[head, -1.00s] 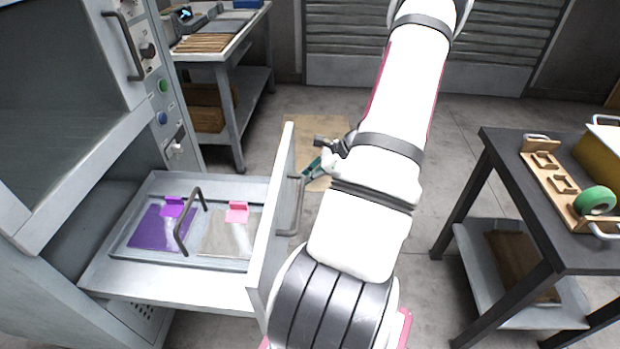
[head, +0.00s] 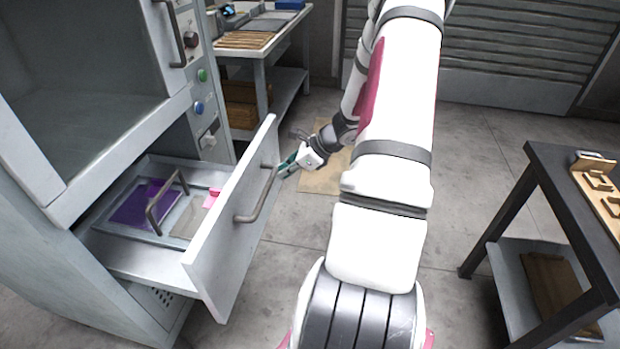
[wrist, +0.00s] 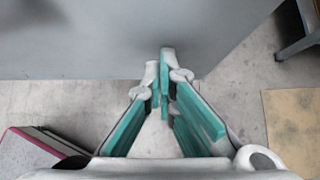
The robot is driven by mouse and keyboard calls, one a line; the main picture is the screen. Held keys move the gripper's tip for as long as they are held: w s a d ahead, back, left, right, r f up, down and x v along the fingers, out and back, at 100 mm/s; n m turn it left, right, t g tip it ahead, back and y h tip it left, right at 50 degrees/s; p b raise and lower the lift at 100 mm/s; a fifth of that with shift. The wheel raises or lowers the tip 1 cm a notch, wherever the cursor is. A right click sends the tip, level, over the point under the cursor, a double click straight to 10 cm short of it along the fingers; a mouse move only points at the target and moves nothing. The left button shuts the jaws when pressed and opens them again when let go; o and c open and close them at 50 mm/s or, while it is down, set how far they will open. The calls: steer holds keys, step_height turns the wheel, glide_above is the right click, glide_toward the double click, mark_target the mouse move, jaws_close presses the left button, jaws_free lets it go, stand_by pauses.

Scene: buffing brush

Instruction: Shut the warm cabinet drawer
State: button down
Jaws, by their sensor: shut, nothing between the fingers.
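The warm cabinet (head: 110,110) stands at the left in the head view. Its low drawer (head: 232,228) is partly open, with its light grey front panel and dark bar handle (head: 262,195) facing right. Inside lies a tray with its own handle (head: 168,200), a purple packet (head: 140,205) and a clear packet with a pink tab. My gripper (head: 285,170) is shut and empty, just beside the far end of the drawer front, near the handle. In the wrist view my closed fingertips (wrist: 164,75) point at the grey panel (wrist: 120,35); I cannot tell whether they touch it.
A bench (head: 258,45) with wooden strips stands behind the cabinet. A dark table (head: 580,190) with a lower shelf stands at the right. A tan mat (head: 325,178) lies on the floor beyond the gripper.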

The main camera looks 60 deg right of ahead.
steer(key=w+a, duration=0.3)
steer(key=w, duration=0.4)
steer(key=w+a+b, duration=0.1)
steer(key=w+a, duration=0.2)
steer(key=w, duration=0.5)
steer(key=w+a+b, duration=0.1)
steer(key=w+a, duration=0.2)
steer(key=w, duration=0.5)
steer(key=shift+a, duration=0.3)
steer(key=shift+w, duration=0.15)
steer(key=shift+w+a+r, duration=0.1)
steer(key=shift+a, duration=0.05)
